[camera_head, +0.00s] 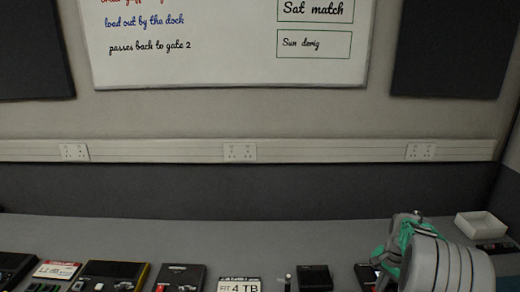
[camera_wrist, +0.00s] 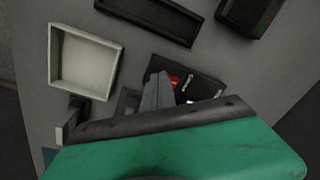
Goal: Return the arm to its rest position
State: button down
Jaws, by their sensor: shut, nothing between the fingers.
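I cannot tell how high the fingertips are above the case.
An empty white tray (camera_head: 481,225) stands at the desk's right end, also in the wrist view (camera_wrist: 60,58). Black boxes (camera_head: 113,276) (camera_head: 315,277) and a "FIT 4 TB" card (camera_head: 239,284) line the desk's front. The desk (camera_head: 200,228) behind them is clear.

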jog(key=shift+n+g+y, duration=0.4)
jog(key=shift+n+g, duration=0.2)
jog(key=shift+n, duration=0.3)
jog(key=s+f, duration=0.1)
jog(key=s+a+f, duration=0.1)
jog(key=s, duration=0.1)
jog(key=s+a+f, duration=0.1)
jog(key=s, duration=0.1)
jog(key=shift+a+f, duration=0.2)
jog(key=shift+a, duration=0.05)
jog(key=shift+n+g, duration=0.4)
jog(key=shift+n, duration=0.4)
jog(key=s, duration=0.1)
jog(key=s+a, duration=0.2)
jog(key=s, duration=0.1)
jog(key=shift+f, duration=0.1)
jog(key=s+a+r+n+t+h, duration=0.1)
jog(key=s+a+r+n, duration=0.2)
jog(key=s+a+r, duration=0.4)
jog(key=s+a+r+n+t, duration=0.1)
jog(key=s+a+r+n, duration=0.3)
jog(key=a, duration=0.5)
jog(key=w+a+r+n+t, duration=0.1)
jog(key=a+r+t, duration=0.2)
jog(key=a+r, duration=0.3)
notch_tip(320, 180, up, 2)
jog(key=shift+w+r, duration=0.2)
jog(key=shift+r, duration=0.05)
